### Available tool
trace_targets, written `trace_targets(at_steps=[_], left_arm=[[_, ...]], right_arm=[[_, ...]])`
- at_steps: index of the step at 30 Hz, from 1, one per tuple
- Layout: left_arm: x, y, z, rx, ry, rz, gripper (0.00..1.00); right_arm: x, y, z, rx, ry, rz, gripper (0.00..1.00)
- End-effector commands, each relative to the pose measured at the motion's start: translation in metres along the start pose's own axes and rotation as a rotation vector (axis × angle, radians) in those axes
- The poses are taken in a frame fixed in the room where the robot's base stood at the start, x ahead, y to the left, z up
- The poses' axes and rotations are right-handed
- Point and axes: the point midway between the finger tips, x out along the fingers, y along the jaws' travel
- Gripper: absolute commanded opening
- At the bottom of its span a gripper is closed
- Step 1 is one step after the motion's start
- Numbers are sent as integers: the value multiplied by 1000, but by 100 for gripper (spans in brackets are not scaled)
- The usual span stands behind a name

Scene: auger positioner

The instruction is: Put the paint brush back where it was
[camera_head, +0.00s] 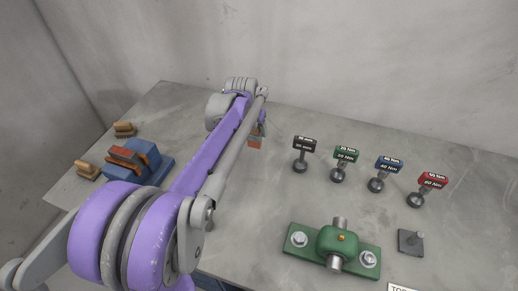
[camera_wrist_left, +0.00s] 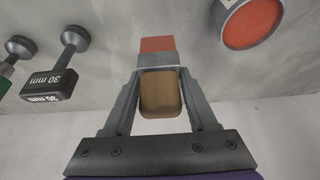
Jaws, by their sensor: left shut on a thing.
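The paint brush has a wooden handle (camera_wrist_left: 160,95), a grey band and an orange-red head (camera_wrist_left: 157,45). In the left wrist view my left gripper (camera_wrist_left: 160,75) is shut on it, one finger on each side of the handle. In the head view my left arm reaches over the middle of the table, and the orange-red head (camera_head: 255,142) shows just past its far end. My arm hides most of the gripper and handle there. I cannot tell whether the brush touches the table. My right gripper is not in view.
A blue block (camera_head: 156,168) with orange-red and dark parts stands at left, with small wooden pieces (camera_head: 125,128) beside it. Labelled black, green, blue and red tools (camera_head: 304,144) stand at right. A green fixture (camera_head: 338,243) sits in front. A red disc (camera_wrist_left: 252,20) shows in the wrist view.

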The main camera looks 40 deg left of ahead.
Motion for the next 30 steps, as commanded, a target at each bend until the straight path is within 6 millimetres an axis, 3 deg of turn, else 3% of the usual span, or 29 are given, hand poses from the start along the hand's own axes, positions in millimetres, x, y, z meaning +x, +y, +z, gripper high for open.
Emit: trace_targets(at_steps=[3, 15, 28, 29, 30], left_arm=[[22, 0, 9, 1, 0, 0, 3], [65, 0, 27, 1, 0, 0, 3], [73, 0, 31, 0, 0, 0, 3], [73, 0, 31, 0, 0, 0, 60], [72, 0, 30, 0, 0, 0, 67]], right_arm=[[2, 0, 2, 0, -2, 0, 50], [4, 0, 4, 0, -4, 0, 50], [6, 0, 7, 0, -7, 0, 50], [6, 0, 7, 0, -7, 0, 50], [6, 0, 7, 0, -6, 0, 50]])
